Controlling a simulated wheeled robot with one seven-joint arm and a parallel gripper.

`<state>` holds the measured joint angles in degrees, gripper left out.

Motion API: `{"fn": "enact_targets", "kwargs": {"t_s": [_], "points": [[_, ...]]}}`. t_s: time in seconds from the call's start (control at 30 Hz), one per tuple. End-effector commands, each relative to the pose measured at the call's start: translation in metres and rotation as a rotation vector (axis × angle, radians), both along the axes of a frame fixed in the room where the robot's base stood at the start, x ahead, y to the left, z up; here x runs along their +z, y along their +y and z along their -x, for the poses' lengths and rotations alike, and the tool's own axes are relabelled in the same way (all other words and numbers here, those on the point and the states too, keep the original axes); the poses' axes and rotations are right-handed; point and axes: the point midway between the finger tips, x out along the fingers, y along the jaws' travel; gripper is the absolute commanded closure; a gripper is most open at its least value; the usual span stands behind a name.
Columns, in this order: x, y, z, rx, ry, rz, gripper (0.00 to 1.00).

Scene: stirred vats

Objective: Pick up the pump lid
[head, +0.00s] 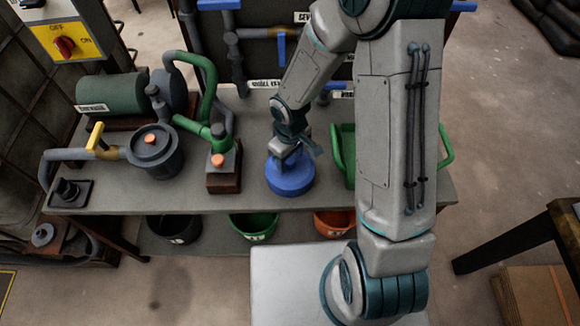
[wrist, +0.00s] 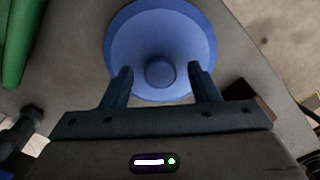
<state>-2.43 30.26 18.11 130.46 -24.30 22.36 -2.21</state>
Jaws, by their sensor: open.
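A blue round piece with a raised knob at its centre, which looks like the pump lid (head: 291,184), sits on the grey table in the head view. It also shows in the wrist view (wrist: 160,30), where its wide rim and central knob face the camera. My gripper (wrist: 160,72) is open above it, with one fingertip on each side of the knob in the picture. In the wrist view the fingers stand apart from the knob. In the head view my gripper (head: 288,155) is over the lid and hides part of its top.
A green tray (head: 349,184) stands right of the lid. A small pump (head: 223,170) with an orange cap and green pipe is to its left, then a dark round vat (head: 155,165). Several buckets (head: 253,226) stand below the table's front edge.

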Motion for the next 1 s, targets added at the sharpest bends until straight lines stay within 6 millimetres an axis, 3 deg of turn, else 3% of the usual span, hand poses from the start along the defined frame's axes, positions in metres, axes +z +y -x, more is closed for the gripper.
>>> {"fn": "enact_targets", "kwargs": {"t_s": [0.33, 0.5, 1.0], "points": [[-0.007, 0.0, 0.0, 0.0, -0.001, -0.001, 0.48], [-0.007, 0.0, 0.0, 0.0, -0.001, -0.001, 0.95], [0.003, 0.0, 0.0, -0.001, -0.002, -0.001, 0.96]]}}
